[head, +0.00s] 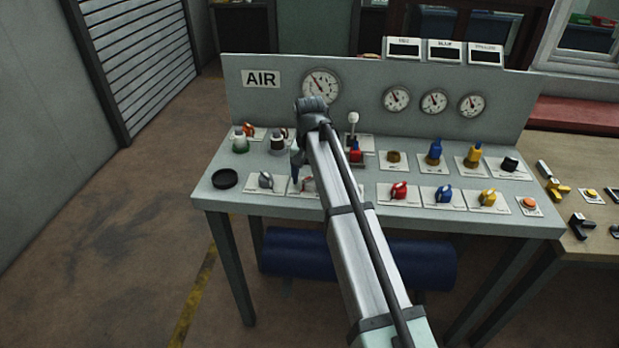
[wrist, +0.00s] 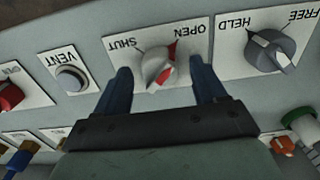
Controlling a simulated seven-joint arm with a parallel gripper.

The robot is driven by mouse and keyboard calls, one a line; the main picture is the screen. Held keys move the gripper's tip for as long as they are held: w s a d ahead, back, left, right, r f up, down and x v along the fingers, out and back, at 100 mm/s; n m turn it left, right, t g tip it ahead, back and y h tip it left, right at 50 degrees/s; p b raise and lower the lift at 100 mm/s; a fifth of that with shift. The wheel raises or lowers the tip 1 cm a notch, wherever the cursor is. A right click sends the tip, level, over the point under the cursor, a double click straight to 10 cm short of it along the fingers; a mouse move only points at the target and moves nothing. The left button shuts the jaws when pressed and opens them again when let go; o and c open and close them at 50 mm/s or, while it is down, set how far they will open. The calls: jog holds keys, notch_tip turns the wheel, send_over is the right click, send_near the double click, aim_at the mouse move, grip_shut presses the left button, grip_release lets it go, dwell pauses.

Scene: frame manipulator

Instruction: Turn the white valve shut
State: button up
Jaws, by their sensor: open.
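The white valve (wrist: 155,66) is a small knob with a red mark, on a white plate (wrist: 143,80) lettered SHUT and OPEN. It sits between my gripper's (wrist: 161,74) two dark blue fingers in the wrist view. The gripper is open, with a visible gap between each finger and the knob. A red patch on the plate lies beside the OPEN lettering. I cannot tell exactly which way the knob points. In the head view the valve (head: 308,184) is partly hidden by my arm, and my gripper (head: 296,166) shows only in part above it.
A HELD/FREE knob (wrist: 276,52) and a VENT button (wrist: 70,78) flank the valve plate. In the head view, red (head: 399,190), blue (head: 445,194) and yellow (head: 488,197) knobs line the bench front. A gauge panel (head: 360,115) stands behind. A black dish (head: 225,179) lies at left.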

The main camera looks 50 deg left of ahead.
jog(key=shift+f, duration=0.35)
jog(key=c, duration=1.1)
